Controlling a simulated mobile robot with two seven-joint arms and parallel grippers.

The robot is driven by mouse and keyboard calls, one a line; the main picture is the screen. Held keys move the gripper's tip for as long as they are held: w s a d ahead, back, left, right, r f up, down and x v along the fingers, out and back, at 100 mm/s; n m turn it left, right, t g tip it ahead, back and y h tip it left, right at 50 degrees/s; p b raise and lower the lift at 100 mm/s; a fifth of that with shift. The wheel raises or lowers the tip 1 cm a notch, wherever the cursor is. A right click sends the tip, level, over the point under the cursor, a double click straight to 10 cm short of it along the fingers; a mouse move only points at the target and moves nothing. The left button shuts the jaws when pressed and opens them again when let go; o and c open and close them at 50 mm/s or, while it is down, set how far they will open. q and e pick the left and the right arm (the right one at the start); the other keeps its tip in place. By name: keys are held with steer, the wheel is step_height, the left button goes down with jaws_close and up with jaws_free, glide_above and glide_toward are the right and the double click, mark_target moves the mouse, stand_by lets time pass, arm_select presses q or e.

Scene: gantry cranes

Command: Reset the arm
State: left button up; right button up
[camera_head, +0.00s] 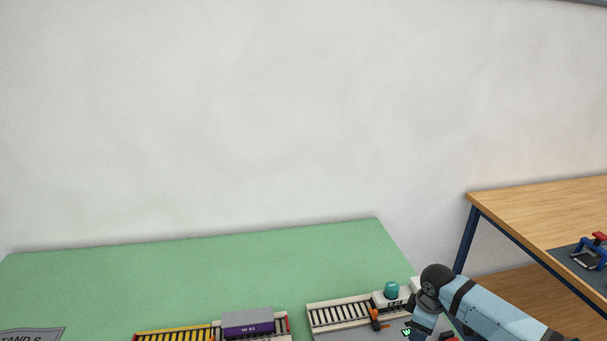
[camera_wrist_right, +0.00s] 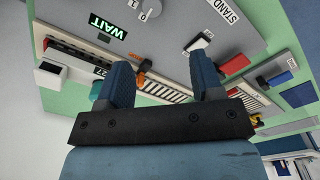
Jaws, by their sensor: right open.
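My right arm (camera_head: 490,305) comes in from the lower right in the head view, above the right end of the green table. Its gripper end points down at the panel with the rails and is partly cut off by the bottom edge. In the right wrist view my right gripper (camera_wrist_right: 160,60) has its two blue fingers spread apart with nothing between them. An orange lever (camera_wrist_right: 142,76) lies beyond and beside the left finger; it also shows in the head view (camera_head: 375,317). My left gripper is not in view.
The green table (camera_head: 200,262) holds a purple wagon (camera_head: 248,325) on rails, a yellow track (camera_head: 175,335) and a teal dome (camera_head: 391,289). A lit WAIT sign (camera_wrist_right: 108,27) is on the grey panel. A wooden table (camera_head: 540,210) stands right. The green table's back is clear.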

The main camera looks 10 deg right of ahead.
steer(key=s+a+f, duration=0.2)
steer(key=a, duration=0.1)
steer(key=s+a+f+t+y, duration=0.1)
steer(key=s+a+f, duration=0.1)
steer(key=a+f, duration=0.1)
steer(key=s+a+f+t+y, duration=0.1)
steer(key=s+a+f, duration=0.1)
steer(key=a, duration=0.2)
steer(key=shift+s+f+m, duration=0.35)
steer(key=shift+f+m, duration=0.05)
steer(key=s+a, duration=0.1)
steer(key=s+a+f+t+y, duration=0.1)
steer(key=s+a, duration=0.1)
steer(key=s+a+f+m+t, duration=0.1)
steer(key=s, duration=0.1)
steer(key=shift+a+y, duration=0.3)
steer(key=shift+a, duration=0.1)
steer(key=s+r+m+t, duration=0.2)
steer(key=s+m+t, duration=0.3)
steer(key=s, duration=1)
steer(key=shift+a+r+t, duration=0.3)
steer(key=shift+a+t, duration=0.15)
steer(key=shift+t, duration=0.35)
